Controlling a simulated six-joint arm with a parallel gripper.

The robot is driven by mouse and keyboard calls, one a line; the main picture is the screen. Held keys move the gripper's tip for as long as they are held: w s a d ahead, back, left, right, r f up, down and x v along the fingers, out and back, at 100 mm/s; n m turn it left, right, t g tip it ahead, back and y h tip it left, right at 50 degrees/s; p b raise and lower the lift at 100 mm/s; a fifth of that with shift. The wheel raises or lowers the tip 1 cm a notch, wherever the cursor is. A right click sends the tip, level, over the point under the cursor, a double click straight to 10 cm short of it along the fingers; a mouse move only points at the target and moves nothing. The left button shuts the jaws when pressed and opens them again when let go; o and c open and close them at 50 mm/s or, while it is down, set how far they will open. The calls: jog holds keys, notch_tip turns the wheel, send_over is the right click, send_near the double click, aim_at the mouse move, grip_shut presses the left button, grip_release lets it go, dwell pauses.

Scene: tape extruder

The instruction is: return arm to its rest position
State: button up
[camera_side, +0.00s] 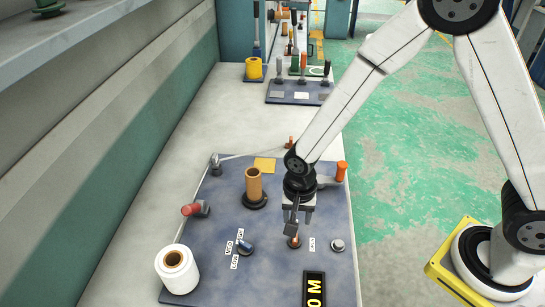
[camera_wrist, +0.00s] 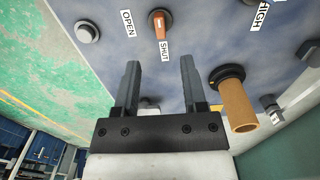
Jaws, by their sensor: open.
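My gripper (camera_side: 295,222) hangs over the right part of the blue-grey panel (camera_side: 218,205) in the side view, fingers pointing down. In the wrist view my gripper (camera_wrist: 159,68) shows two dark fingers spread apart with nothing between them. An orange switch (camera_wrist: 158,24) marked OPEN and SHUT lies beyond the fingertips. It also shows just below my gripper in the side view (camera_side: 293,242). I cannot tell how far above it the fingers are.
A brown tube (camera_side: 254,184) stands on a black base left of my gripper. A white roll (camera_side: 176,269) is at the panel's front left. A red knob (camera_side: 191,209), an orange handle (camera_side: 341,171) and a blue selector (camera_side: 246,247) are nearby. Levers (camera_side: 302,66) stand farther back.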

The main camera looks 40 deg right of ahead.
jog(key=s+d+r+n+t, duration=0.2)
jog(key=s+d+r+n, duration=0.4)
jog(key=d+r+n, duration=0.3)
jog(key=d+r, duration=0.1)
jog(key=d, duration=0.2)
jog(key=shift+d+r+t, duration=0.3)
jog(key=shift+d+r, duration=0.05)
jog(key=shift+r, duration=0.05)
